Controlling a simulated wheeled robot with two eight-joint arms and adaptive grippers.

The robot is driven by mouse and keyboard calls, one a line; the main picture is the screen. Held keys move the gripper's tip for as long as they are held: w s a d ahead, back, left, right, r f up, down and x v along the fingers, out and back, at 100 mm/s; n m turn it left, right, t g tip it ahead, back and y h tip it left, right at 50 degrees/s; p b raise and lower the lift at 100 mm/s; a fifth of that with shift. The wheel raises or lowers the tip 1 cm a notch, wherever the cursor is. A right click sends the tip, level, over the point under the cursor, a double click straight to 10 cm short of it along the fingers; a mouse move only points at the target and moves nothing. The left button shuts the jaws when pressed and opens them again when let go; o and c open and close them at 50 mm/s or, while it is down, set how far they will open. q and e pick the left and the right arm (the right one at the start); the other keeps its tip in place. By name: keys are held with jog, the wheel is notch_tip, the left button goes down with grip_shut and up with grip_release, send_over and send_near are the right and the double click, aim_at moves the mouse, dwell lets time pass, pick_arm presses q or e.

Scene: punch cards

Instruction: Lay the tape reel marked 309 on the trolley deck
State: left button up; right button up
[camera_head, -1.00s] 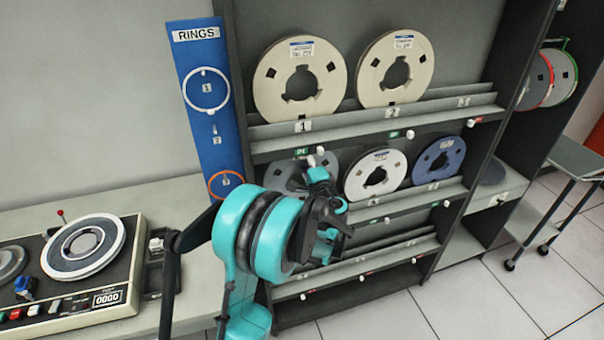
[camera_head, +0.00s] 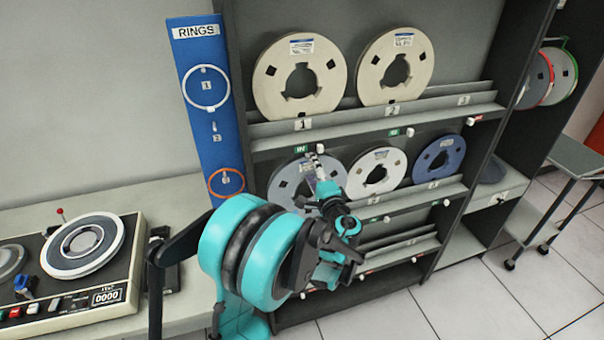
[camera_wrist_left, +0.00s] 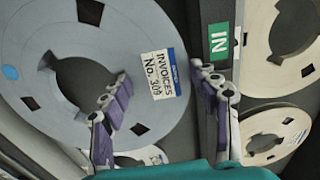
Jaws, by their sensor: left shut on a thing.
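The blue-grey tape reel (camera_head: 285,188) stands in the left place of the shelf's second row, partly hidden behind my left arm. The left wrist view shows this reel (camera_wrist_left: 60,95) large and close, with a label (camera_wrist_left: 160,78) reading INVOICES and a number that looks like 309. My left gripper (camera_head: 320,172) is at the reel's right rim, shut on it; its fingers (camera_wrist_left: 158,85) lie to either side of the rim by the label. The trolley deck (camera_head: 582,158) is a grey top at the far right, bare where visible. My right gripper is not in view.
Two cream reels (camera_head: 299,76) stand on the upper shelf. A white reel (camera_head: 377,172) and a blue reel (camera_head: 439,160) stand right of the held one. A tape deck (camera_head: 75,265) sits on the left counter. Tiled floor (camera_head: 490,300) is clear before the trolley.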

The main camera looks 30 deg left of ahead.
pick_arm(q)
jog(key=v, duration=1.2)
jog(key=shift+s+d+b, duration=0.25)
jog(key=shift+s+b, duration=0.05)
jog(key=shift+s, duration=0.05)
jog(key=shift+w, duration=0.1)
dwell(0.3)
